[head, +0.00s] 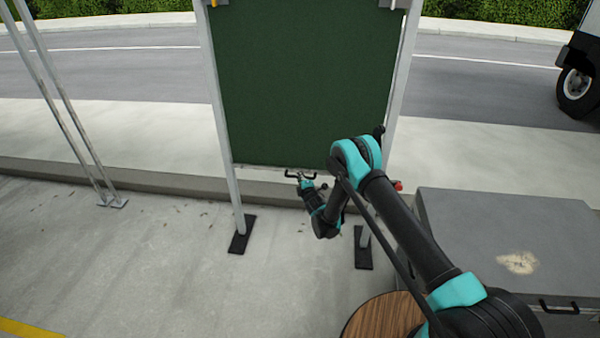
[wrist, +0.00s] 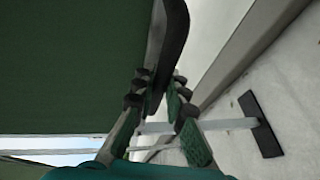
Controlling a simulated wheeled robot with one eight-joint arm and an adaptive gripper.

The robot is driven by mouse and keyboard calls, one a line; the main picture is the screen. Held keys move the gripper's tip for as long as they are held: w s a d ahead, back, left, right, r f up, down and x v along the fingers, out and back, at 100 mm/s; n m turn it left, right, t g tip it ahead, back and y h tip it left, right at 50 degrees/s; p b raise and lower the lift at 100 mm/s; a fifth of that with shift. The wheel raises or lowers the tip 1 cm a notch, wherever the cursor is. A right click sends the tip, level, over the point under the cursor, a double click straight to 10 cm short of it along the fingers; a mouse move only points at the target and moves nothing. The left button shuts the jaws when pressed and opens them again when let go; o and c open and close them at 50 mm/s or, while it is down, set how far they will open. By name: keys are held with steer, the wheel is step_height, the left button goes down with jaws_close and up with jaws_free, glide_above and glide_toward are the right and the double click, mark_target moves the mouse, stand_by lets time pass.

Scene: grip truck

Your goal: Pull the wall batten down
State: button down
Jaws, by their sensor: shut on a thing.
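The green wall panel (head: 310,80) hangs between two pale upright posts, its lower edge well above the pavement. A black handle (head: 289,174) sits just under the middle of that lower edge, where the batten is; the batten itself is hard to make out. My gripper (head: 304,177) is at this handle, shut on it. In the wrist view my gripper (wrist: 156,88) has its dark padded fingers on both sides of the curved black handle (wrist: 172,35), with the green wall panel (wrist: 70,65) to the left. The fingers hide part of the handle.
The posts stand on black feet (head: 242,236). A grey box (head: 510,225) with a black handle is at the right, and a round wooden top (head: 380,318) is near the bottom. A low kerb (head: 150,180) runs behind. Open pavement lies to the left.

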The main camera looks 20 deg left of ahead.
steer(key=shift+f, duration=0.3)
steer(key=c, duration=1.5)
jaws_free()
steer(key=shift+c, duration=0.2)
steer(key=shift+r, duration=0.1)
step_height(320, 180, up, 10)
steer(key=shift+f, duration=0.1)
